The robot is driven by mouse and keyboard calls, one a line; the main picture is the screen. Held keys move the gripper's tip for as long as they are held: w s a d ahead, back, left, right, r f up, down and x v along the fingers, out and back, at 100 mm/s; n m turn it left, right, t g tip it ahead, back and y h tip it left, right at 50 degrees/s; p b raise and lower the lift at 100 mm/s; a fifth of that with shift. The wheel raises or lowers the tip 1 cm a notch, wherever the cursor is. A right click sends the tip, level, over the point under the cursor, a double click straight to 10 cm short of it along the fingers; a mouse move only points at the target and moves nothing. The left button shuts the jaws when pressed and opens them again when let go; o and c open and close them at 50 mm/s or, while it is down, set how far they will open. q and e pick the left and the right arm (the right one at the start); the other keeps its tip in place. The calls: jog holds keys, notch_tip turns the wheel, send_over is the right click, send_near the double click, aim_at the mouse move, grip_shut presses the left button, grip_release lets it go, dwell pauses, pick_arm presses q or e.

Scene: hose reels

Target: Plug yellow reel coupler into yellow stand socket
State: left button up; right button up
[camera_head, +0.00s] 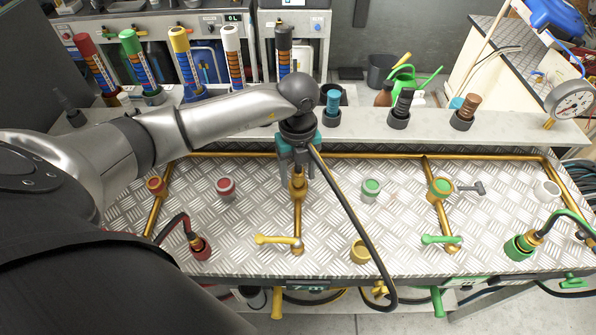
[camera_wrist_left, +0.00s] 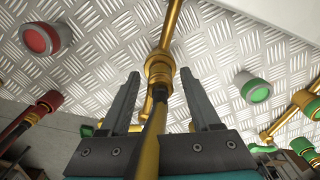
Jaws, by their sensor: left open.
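My left gripper (camera_head: 297,170) points down over the yellow stand socket (camera_head: 297,187), a brass-coloured fitting on the gold pipe. In the left wrist view its two grey fingers (camera_wrist_left: 159,80) stand apart, one on each side of the yellow reel coupler (camera_wrist_left: 149,140). The coupler has a dark front part and lines up with the socket (camera_wrist_left: 160,68), meeting it in that view. How deep it sits in the socket I cannot tell. A black hose (camera_head: 350,220) runs from the gripper down over the table's front edge. My right gripper is not in view.
A yellow lever (camera_head: 276,240) and an empty yellow cup (camera_head: 360,251) lie in front. Red (camera_head: 200,247) and green (camera_head: 520,247) cups hold couplers. The green-ringed socket (camera_head: 440,188) stands right. A raised shelf (camera_head: 430,125) with upright fittings runs behind.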

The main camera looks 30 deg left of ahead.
pick_arm(q)
jog(key=shift+r, duration=0.25)
notch_tip(320, 180, up, 12)
dwell(0.4)
dwell(0.4)
